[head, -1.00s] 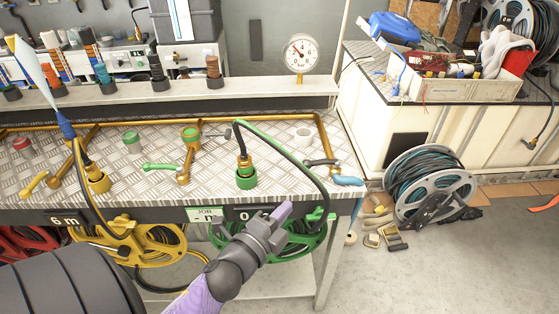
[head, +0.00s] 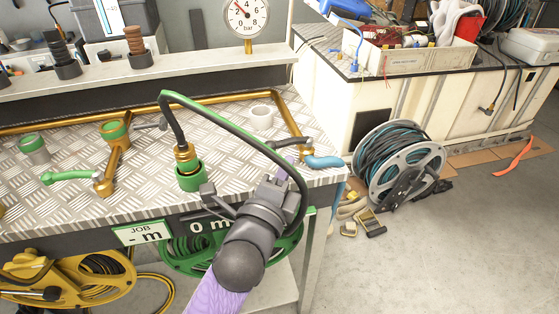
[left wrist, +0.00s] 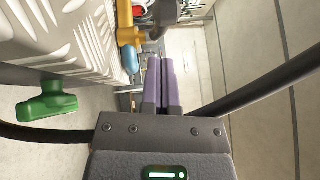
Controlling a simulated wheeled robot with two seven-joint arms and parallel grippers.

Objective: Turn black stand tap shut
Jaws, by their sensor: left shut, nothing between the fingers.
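A tap with a black lever (head: 290,142) sits at the right end of the brass pipe, by the bench's right front corner. A light blue hose end (head: 325,161) is beside it. My left gripper (head: 284,172) is shut and empty, just in front of and below this tap, with a gap I cannot judge. In the left wrist view its purple fingers (left wrist: 161,82) are together. Beyond them are the brass fitting (left wrist: 128,34), the blue hose end (left wrist: 131,60) and a dark part of the tap (left wrist: 165,14). My right gripper is out of view.
A black hose (head: 245,115) arches from the green socket (head: 190,176) over the bench and passes close to my left gripper. Another dark lever (head: 152,126) is farther left. A green hose reel (head: 190,256) hangs below. A pressure gauge (head: 246,15) stands behind.

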